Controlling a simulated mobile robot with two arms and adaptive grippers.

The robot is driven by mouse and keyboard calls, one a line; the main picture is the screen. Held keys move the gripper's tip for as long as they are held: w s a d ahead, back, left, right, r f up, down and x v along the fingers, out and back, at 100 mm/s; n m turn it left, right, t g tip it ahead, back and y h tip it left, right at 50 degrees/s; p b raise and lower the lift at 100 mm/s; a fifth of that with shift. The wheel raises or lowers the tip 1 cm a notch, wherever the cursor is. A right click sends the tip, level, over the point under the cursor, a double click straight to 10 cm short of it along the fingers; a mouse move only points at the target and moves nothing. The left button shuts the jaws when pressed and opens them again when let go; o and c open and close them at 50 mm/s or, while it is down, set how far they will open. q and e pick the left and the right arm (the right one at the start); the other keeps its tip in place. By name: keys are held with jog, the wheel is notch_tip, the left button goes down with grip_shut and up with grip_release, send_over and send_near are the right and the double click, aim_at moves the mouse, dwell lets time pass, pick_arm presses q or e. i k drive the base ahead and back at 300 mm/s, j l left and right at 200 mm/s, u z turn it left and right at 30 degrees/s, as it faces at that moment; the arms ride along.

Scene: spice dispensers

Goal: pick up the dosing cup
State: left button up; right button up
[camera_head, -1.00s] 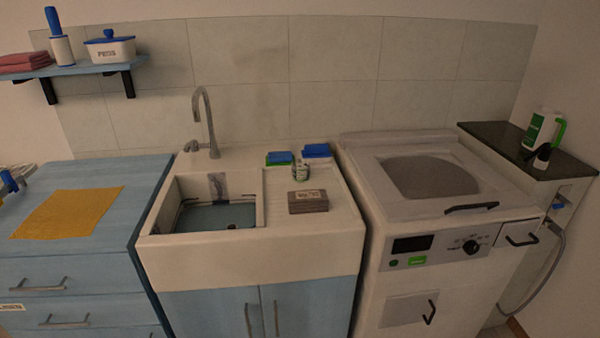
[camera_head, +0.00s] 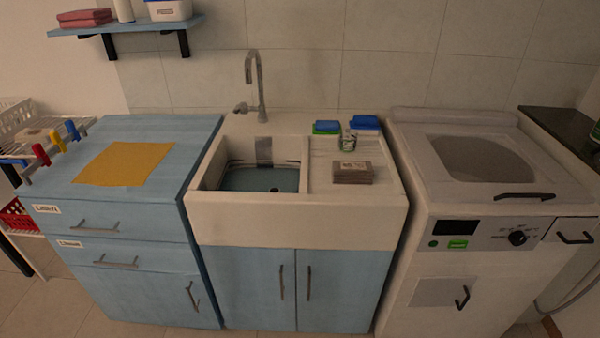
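I cannot make out a dosing cup for certain in the head view. A small greenish-white cylindrical container (camera_head: 348,141) stands on the sink's drainboard, and I cannot tell whether it is a cup or a can. Neither of my grippers is in view.
A brown block (camera_head: 352,172) and blue-green sponges (camera_head: 327,127) lie on the drainboard right of the sink basin (camera_head: 262,180). A yellow cloth (camera_head: 123,163) lies on the blue cabinet. A rack with coloured handles (camera_head: 40,154) stands left. The washing machine (camera_head: 480,165) stands right.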

aim_at(348, 137)
jog(key=i+l+u, duration=0.7)
jog(key=l, duration=0.35)
